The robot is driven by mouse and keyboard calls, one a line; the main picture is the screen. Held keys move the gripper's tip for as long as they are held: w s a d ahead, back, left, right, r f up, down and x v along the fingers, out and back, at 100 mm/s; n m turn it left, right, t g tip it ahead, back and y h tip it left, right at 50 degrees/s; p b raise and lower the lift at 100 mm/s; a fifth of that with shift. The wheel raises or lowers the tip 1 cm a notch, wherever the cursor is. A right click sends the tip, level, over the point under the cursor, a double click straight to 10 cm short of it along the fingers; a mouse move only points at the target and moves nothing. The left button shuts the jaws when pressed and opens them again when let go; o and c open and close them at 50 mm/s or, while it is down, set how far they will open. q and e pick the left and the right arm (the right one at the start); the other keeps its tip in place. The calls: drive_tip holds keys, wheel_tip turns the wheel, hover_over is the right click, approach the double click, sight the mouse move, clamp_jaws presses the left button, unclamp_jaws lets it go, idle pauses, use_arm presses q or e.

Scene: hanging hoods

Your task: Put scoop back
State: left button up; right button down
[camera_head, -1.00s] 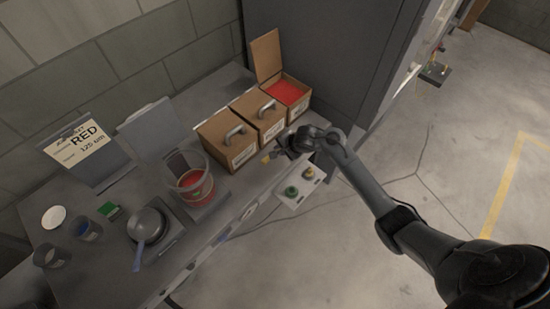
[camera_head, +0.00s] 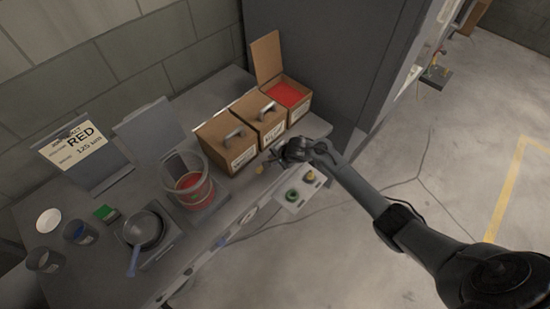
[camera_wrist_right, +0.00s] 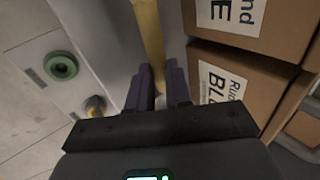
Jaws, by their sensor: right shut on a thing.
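My right gripper (camera_head: 276,160) is at the front edge of the counter, just in front of the cardboard boxes. In the right wrist view its two dark fingers (camera_wrist_right: 158,88) are shut on a yellow strip, which I take to be the scoop's handle (camera_wrist_right: 148,30). A small yellow end of the scoop (camera_head: 259,169) shows beside the gripper in the head view. The scoop's bowl is not clearly visible. The open box (camera_head: 300,109) at the right holds red material, and its lid stands up. My left gripper is not in view.
Two closed boxes with handles (camera_head: 227,148) (camera_head: 262,122) stand left of the open one. A clear bucket with red contents (camera_head: 187,182), a pan (camera_head: 145,228), cups (camera_head: 80,232) and a RED sign (camera_head: 80,152) are further left. A button panel (camera_head: 298,194) sits at the front edge.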

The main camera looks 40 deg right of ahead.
drive_tip(key=shift+f, duration=0.1)
drive_tip(key=c, duration=1)
unclamp_jaws()
drive_tip(key=shift+c, duration=0.2)
drive_tip(key=shift+r, duration=0.2)
drive_tip(key=a+p+v, duration=0.1)
drive_tip(key=p+v, duration=0.4)
drive_tip(key=v, duration=0.5)
drive_tip(key=s+a+r+n+g, duration=0.1)
drive_tip(key=s+a+n, duration=0.3)
drive_tip(key=s, duration=0.5)
drive_tip(key=s+a+r+n+g, duration=0.1)
drive_tip(key=s+a+r+n, duration=0.2)
drive_tip(key=s+n, duration=0.5)
drive_tip(key=s+a+r+n+g, duration=0.1)
drive_tip(key=s+a+r+n, duration=0.1)
drive_tip(key=s+a+n, duration=0.4)
drive_tip(key=s, duration=0.4)
drive_tip(key=shift+s+r+n, duration=0.2)
drive_tip(key=shift+s+n, duration=0.1)
drive_tip(key=shift+s, duration=0.1)
drive_tip(key=shift+r, duration=0.1)
